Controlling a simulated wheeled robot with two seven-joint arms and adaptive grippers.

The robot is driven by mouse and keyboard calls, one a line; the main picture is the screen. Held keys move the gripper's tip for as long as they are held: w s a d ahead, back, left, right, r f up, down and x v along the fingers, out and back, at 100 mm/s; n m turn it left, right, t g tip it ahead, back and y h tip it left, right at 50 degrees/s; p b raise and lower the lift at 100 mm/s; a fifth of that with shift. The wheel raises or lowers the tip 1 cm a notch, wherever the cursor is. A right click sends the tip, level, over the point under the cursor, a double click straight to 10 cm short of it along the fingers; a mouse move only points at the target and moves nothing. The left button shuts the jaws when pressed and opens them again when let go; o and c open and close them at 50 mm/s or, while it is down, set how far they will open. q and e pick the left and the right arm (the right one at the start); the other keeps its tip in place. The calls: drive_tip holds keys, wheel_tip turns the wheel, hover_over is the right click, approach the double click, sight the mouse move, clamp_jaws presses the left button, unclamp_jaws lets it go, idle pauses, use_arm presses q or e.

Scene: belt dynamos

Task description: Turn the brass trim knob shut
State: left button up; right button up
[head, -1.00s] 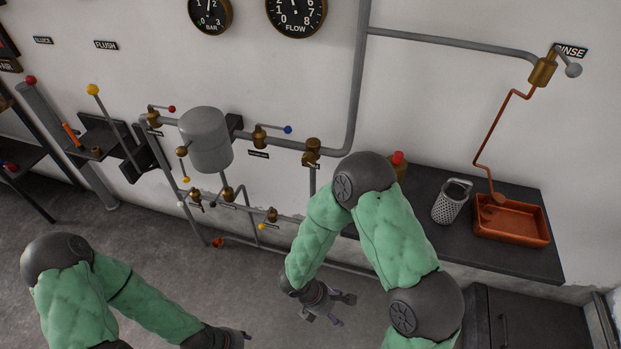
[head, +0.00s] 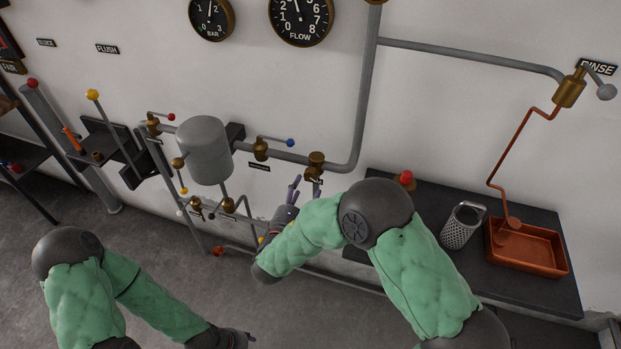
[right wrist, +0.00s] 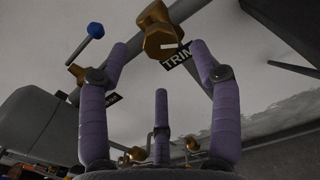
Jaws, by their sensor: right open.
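The brass trim knob (head: 316,160) sits on the grey pipe at the middle of the wall, above a small label. In the right wrist view the knob (right wrist: 160,38) faces me, with a pale line on its face and the TRIM label beside it. My right gripper (head: 300,184) is open and empty, just below the knob and pointing up at it. In the right wrist view its purple fingers (right wrist: 158,50) are spread to either side of the knob; I see no contact. My left gripper (head: 244,339) is low at the bottom, far from the knob; its jaws are unclear.
A blue-tipped lever valve (head: 262,149) and a grey tank (head: 205,150) are left of the knob. Smaller brass valves (head: 228,204) are lower down. A dark counter (head: 465,262) at right carries a perforated cup (head: 460,228) and a copper tray (head: 528,262).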

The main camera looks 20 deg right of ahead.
sight(310, 178)
drive_tip(key=shift+b+x, duration=0.65)
drive_tip(key=shift+x, duration=2.45)
drive_tip(key=c, duration=1.2)
